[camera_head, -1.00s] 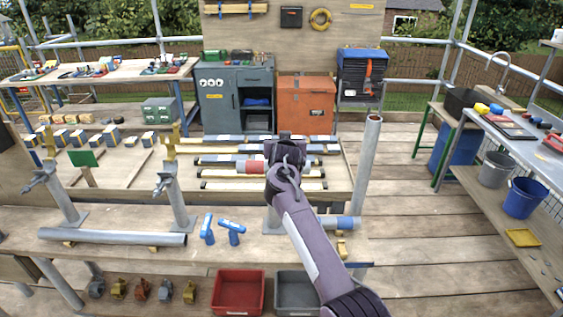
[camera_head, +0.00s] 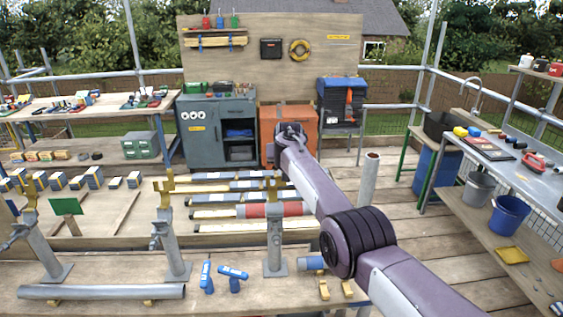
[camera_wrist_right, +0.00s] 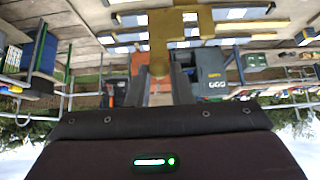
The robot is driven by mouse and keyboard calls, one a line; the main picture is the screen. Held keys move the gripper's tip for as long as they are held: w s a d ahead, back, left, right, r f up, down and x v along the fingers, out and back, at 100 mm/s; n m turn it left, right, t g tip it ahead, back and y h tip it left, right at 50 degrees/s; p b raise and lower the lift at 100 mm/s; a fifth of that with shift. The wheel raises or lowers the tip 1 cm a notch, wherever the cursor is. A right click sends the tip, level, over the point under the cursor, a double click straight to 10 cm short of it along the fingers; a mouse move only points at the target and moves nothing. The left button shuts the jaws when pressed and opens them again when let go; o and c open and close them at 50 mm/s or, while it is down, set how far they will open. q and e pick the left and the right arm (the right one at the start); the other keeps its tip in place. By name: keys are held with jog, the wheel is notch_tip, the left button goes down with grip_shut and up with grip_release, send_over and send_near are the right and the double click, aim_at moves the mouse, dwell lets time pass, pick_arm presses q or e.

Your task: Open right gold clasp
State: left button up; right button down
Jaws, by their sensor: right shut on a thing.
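Three grey stands rise from the front bench, each with a gold clasp on top. The right stand's gold clasp (camera_head: 274,184) shows just left of my right forearm, and a red-and-grey cylinder shows behind its stand. In the right wrist view a gold clasp (camera_wrist_right: 160,38) stretches away as a long strip with a crosspiece. My right gripper (camera_wrist_right: 160,84) has its two fingers on the near end of that gold part, shut on it. In the head view my right arm hides its fingers. My left gripper is not in view.
The middle clasp (camera_head: 165,188) and left clasp (camera_head: 30,195) stand further left. A grey pipe (camera_head: 100,291) lies along the bench. Blue-handled tools (camera_head: 232,273) lie beside the right stand. An upright pole (camera_head: 369,180) stands right of my arm.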

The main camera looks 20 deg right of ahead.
jog(key=shift+w+d+r, duration=0.1)
jog(key=shift+w+r, duration=0.15)
jog(key=c, duration=1.5)
grip_release()
jog(key=shift+o, duration=1.1)
jog(key=shift+s+f, duration=0.15)
